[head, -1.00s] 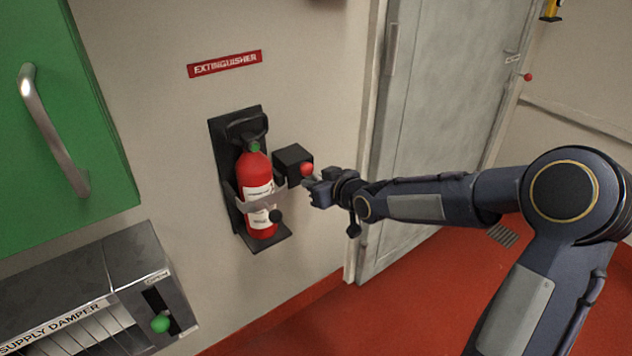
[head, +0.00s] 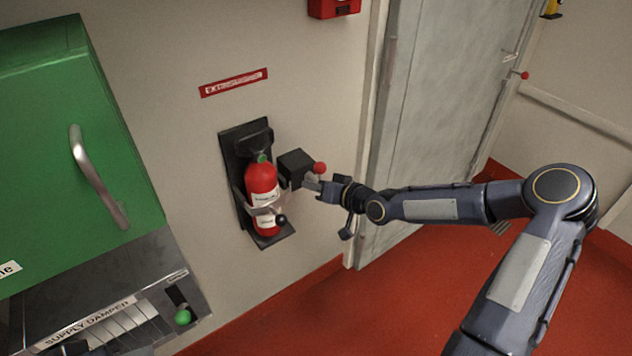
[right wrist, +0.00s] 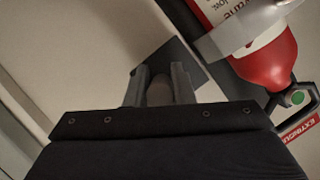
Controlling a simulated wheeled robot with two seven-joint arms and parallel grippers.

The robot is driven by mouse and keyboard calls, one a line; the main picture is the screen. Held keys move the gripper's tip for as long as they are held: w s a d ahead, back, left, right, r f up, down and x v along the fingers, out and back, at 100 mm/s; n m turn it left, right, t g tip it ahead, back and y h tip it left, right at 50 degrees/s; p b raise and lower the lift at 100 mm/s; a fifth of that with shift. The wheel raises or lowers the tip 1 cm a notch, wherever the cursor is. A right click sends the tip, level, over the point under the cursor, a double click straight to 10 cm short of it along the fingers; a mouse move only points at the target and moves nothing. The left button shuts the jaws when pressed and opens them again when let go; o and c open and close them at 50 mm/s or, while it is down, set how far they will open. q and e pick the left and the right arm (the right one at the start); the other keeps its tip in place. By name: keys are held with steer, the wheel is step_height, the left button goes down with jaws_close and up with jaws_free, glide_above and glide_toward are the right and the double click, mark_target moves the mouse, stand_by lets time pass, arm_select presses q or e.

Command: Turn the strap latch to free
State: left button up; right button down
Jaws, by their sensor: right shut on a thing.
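The red extinguisher (head: 262,181) stands upright in a black wall bracket (head: 231,150). A grey strap (head: 258,210) runs around its body, and a black knob (head: 281,219) shows at the strap's front. A black box (head: 293,163) sits just right of the extinguisher, with a red ball knob (head: 320,168) at its right side. My right gripper (head: 314,183) is at this knob, shut on what looks like the latch lever, largely hidden by the fingers. In the right wrist view, the fingers (right wrist: 160,85) close around a greyish rounded part.
A green cabinet (head: 60,150) with a metal handle and a supply damper unit (head: 100,310) with a green knob (head: 183,317) stand at left. A grey door (head: 430,90) is behind my right arm. The red floor (head: 390,300) is clear.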

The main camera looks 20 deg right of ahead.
stand_by(0.3)
steer(key=c, duration=1.3)
jaws_free()
steer(key=shift+o, duration=0.2)
steer(key=p+v, duration=0.1)
steer(key=v, duration=0.6)
steer(key=shift+s+d+p, duration=0.25)
steer(key=shift+p, duration=0.1)
steer(key=shift+r, duration=0.1)
